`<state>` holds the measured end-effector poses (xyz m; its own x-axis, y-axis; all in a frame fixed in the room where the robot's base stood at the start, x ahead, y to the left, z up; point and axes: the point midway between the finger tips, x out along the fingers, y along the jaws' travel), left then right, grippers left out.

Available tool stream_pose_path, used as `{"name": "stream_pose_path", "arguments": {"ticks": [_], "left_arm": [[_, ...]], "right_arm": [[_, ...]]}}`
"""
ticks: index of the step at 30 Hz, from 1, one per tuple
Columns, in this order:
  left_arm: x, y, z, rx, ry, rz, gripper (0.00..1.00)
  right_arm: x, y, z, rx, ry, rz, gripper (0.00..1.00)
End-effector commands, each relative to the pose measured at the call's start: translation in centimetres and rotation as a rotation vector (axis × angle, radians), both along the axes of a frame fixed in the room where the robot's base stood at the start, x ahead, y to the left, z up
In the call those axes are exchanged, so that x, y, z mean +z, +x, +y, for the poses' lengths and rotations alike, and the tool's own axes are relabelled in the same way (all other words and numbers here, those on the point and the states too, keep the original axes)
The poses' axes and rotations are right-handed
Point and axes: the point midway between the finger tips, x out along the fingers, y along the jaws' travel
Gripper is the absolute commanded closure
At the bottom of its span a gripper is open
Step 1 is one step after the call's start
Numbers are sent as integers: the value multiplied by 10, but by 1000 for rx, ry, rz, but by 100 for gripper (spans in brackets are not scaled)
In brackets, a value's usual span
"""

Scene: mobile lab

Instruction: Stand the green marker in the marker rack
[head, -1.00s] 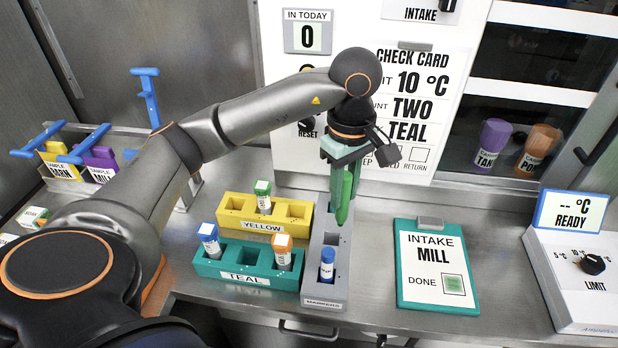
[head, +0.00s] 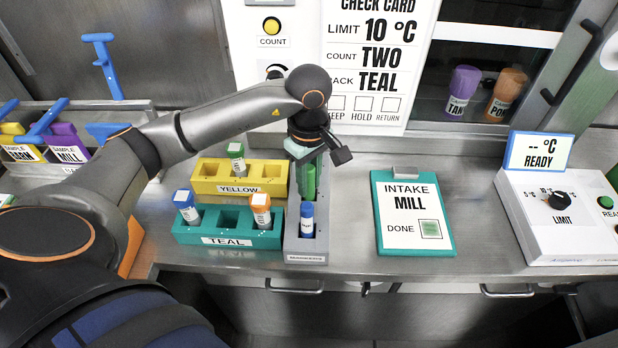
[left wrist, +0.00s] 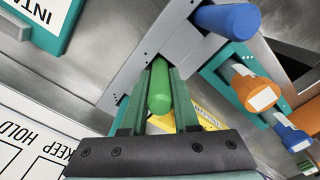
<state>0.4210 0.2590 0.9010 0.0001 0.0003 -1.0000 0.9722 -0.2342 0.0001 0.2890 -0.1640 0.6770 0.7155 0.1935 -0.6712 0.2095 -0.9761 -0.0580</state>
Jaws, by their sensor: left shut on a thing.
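The green marker (head: 309,182) is upright in my left gripper (head: 308,170), whose fingers are shut on it. In the left wrist view the green marker (left wrist: 160,88) shows end-on between the two fingers. The grey marker rack (head: 305,258) stands right of the sample racks. A blue marker (head: 307,220) stands in its front slot. The green marker's lower end is at the rack's rear part, behind the blue marker. I cannot tell whether it rests on the slot's bottom. My right gripper is not in view.
A yellow rack (head: 210,184) and a teal rack (head: 190,238) with capped vials stand close left of the marker rack. A teal clipboard (head: 447,240) lies to the right, and a limit control box (head: 530,225) stands farther right. Bare counter lies between rack and clipboard.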

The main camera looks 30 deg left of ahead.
Motion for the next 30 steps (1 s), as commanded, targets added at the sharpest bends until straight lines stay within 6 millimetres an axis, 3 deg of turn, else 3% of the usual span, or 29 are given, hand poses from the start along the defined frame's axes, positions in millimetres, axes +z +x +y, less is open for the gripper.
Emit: {"name": "stream_pose_path", "arguments": {"ticks": [7,8,15,25,30], "left_arm": [[-4,0,0,0,0,-1,100],[-4,0,0,0,0,-1,70],[-2,0,0,0,0,0,43],[1,0,0,0,0,0,42],[22,1,0,0,0,-6,42]], "right_arm": [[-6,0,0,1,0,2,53],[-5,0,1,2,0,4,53],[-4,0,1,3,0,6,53],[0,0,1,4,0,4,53],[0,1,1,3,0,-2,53]]}}
